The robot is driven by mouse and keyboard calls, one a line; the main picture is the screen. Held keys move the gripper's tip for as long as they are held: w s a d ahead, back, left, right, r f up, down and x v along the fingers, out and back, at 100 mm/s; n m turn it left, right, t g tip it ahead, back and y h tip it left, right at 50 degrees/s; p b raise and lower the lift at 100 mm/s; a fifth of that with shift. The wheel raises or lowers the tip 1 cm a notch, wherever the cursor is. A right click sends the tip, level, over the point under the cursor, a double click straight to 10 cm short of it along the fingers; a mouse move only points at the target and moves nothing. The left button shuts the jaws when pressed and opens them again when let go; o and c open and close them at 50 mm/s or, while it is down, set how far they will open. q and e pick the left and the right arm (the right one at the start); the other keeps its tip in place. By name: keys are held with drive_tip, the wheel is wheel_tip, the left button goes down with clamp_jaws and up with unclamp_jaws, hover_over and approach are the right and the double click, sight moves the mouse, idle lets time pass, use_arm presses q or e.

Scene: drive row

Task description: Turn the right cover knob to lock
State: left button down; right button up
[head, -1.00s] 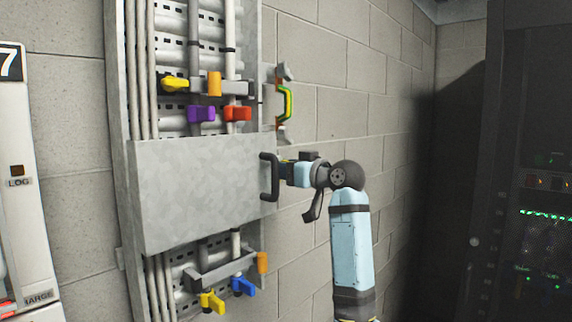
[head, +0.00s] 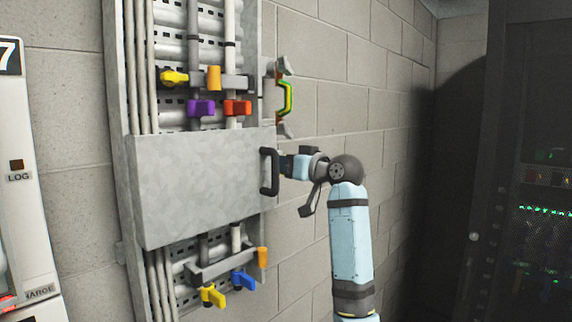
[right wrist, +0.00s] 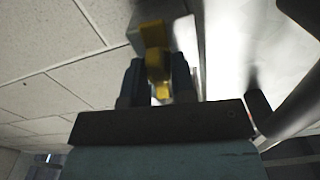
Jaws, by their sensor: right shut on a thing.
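The grey cover (head: 205,187) lies flat over the middle of the wall panel, with a black handle (head: 268,172) at its right edge. My right gripper (head: 287,166) is at the cover's right side, just right of the handle. In the right wrist view, its two fingers (right wrist: 157,85) are shut on a yellow knob (right wrist: 154,36) beside the pale cover surface (right wrist: 245,40). The knob is hidden in the head view, and the wrist view is blurred, so its exact angle cannot be told. My left gripper is not in view.
Coloured valve handles sit above the cover, including a purple one (head: 201,108), and below it, including a blue one (head: 243,281). A dark rack (head: 520,170) stands far right.

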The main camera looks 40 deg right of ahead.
drive_tip(key=m, duration=0.4)
drive_tip(key=shift+d, duration=0.1)
drive_tip(key=m, duration=0.4)
drive_tip(key=shift+f, duration=0.1)
drive_tip(key=m, duration=0.5)
drive_tip(key=shift+d, duration=0.1)
drive_tip(key=shift+f+m, duration=0.1)
drive_tip(key=shift+m, duration=1.8)
drive_tip(key=o, duration=0.7)
drive_tip(key=shift+s, duration=0.1)
